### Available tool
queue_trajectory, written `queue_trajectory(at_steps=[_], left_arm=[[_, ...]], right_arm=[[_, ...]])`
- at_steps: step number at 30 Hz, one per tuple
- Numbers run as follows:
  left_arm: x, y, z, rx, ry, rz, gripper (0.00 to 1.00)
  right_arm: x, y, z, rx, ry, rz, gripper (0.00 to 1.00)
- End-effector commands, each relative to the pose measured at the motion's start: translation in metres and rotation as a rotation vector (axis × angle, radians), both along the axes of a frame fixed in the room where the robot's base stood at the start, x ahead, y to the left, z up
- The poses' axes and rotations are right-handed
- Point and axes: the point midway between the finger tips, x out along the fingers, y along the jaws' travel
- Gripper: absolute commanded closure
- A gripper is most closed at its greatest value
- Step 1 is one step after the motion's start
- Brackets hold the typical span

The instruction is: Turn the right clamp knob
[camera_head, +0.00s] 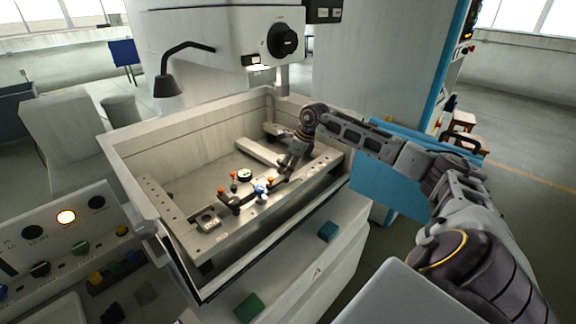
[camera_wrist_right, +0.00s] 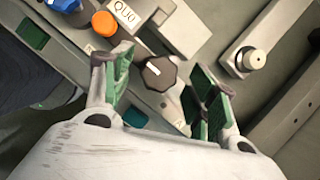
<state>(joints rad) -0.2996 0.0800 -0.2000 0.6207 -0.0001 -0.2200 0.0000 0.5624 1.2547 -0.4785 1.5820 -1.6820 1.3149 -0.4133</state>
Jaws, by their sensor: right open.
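A dark faceted knob (camera_wrist_right: 159,73) with a white pointer line sits on a grey clamp block in the wrist view. My right gripper (camera_wrist_right: 162,80) is open, with one green-padded finger on each side of the knob. A gap shows on the left; whether the right finger touches it I cannot tell. In the head view my right gripper (camera_head: 286,171) reaches down into the machine tank, at the right part of the clamp rail; the arm and fingers hide the knob there. My left gripper is not in view.
Beside the knob are an orange knob (camera_wrist_right: 104,23) and a blue part (camera_wrist_right: 64,4). A light block with a round post (camera_wrist_right: 252,59) lies to the right. The tank wall (camera_head: 152,215) surrounds the work area, and a lamp (camera_head: 167,86) hangs above its back left.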

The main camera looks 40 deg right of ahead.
Motion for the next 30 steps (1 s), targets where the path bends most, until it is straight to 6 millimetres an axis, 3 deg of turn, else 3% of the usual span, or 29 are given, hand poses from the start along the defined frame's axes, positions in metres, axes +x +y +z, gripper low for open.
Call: queue_trajectory(at_steps=[11, 21, 30], left_arm=[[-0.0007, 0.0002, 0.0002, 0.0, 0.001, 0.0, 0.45], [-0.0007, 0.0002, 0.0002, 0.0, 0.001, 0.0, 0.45], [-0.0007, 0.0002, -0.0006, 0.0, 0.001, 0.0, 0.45]], right_arm=[[0.0009, 0.0008, -0.0036, -0.001, 0.001, 0.0, 0.42], [0.0009, 0.0007, -0.0033, -0.001, 0.001, 0.0, 0.85], [0.0008, 0.0006, -0.0033, -0.001, 0.0, -0.013, 0.87]])
